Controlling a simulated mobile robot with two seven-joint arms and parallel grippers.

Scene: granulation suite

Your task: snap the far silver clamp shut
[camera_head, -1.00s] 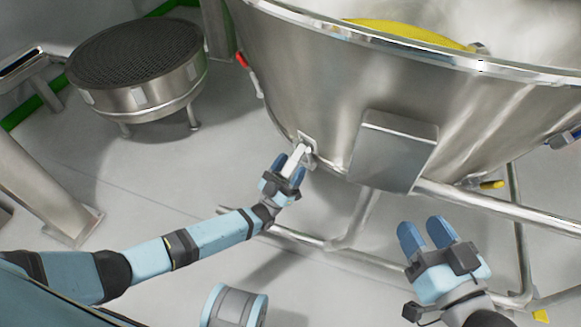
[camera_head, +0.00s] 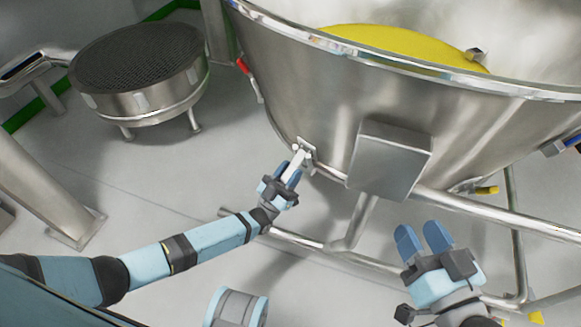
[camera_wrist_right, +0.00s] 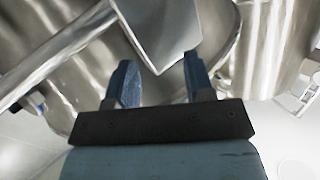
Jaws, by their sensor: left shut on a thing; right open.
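A silver clamp (camera_head: 305,154) sits on the lower wall of the large steel bowl (camera_head: 310,95) in the head view. Its lever sticks out from the wall toward my left arm. My left gripper (camera_head: 285,173) is shut on this lever, with blue fingers on either side of it. The lever's lower end is hidden between the fingers. My right gripper (camera_head: 423,236) is open and empty, to the right and below the bowl. In the right wrist view its fingers (camera_wrist_right: 160,78) stand apart, with the steel box's corner beyond them.
A steel box (camera_head: 388,160) juts from the bowl wall between my grippers. Steel frame tubes (camera_head: 490,210) run below the bowl. A red-handled part (camera_head: 243,66) and a yellow-tipped part (camera_head: 486,190) sit at the bowl's sides. A round sieve stand (camera_head: 140,75) is at back left.

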